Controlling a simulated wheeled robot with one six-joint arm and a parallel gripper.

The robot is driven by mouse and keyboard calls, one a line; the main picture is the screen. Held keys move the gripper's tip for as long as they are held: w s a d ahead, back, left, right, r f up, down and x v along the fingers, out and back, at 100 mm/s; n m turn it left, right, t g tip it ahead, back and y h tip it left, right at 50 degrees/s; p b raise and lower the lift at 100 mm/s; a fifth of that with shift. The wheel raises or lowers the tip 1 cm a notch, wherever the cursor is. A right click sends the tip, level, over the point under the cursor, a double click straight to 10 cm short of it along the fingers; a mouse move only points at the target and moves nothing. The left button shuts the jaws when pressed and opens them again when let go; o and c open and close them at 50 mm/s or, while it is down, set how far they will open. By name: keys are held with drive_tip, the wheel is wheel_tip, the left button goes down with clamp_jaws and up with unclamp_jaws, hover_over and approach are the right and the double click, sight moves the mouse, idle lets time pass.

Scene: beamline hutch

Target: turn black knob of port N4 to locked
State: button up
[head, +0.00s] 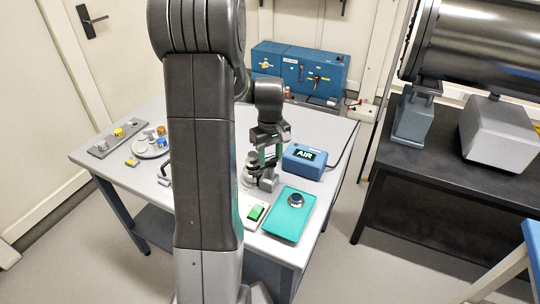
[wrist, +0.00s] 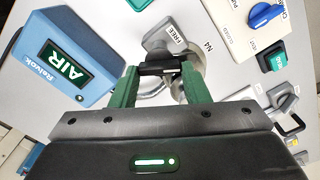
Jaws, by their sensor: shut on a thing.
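The black knob (wrist: 154,68) of port N4 shows in the wrist view between my gripper's two green fingers. My gripper (wrist: 162,74) is shut on it. A grey fitting with a FREE label (wrist: 174,38) lies just beyond the knob, and the N4 marking (wrist: 207,46) is on the surface to the right. A metal round part of the port shows partly behind the right finger. In the head view my gripper (head: 265,158) is down at the grey port fitting (head: 268,183) on the table; the knob is too small to make out there. No LOCKED label is readable.
A blue AIR box (head: 304,161) stands close right of my gripper. A teal tray (head: 289,214) with a round part and a white plate with a green switch (head: 256,212) lie in front. In the wrist view a blue knob (wrist: 264,14) sits at upper right.

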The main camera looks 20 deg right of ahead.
drive_tip(key=m, duration=0.5)
drive_tip(key=shift+d+m, duration=0.15)
drive_tip(key=shift+m, duration=0.15)
drive_tip(key=shift+d+m, duration=0.1)
drive_tip(key=shift+m, duration=2)
drive_tip(key=o, duration=1)
wheel_tip(320, 180, up, 14)
drive_tip(key=shift+f+b, duration=0.1)
drive_tip(key=shift+b, duration=0.3)
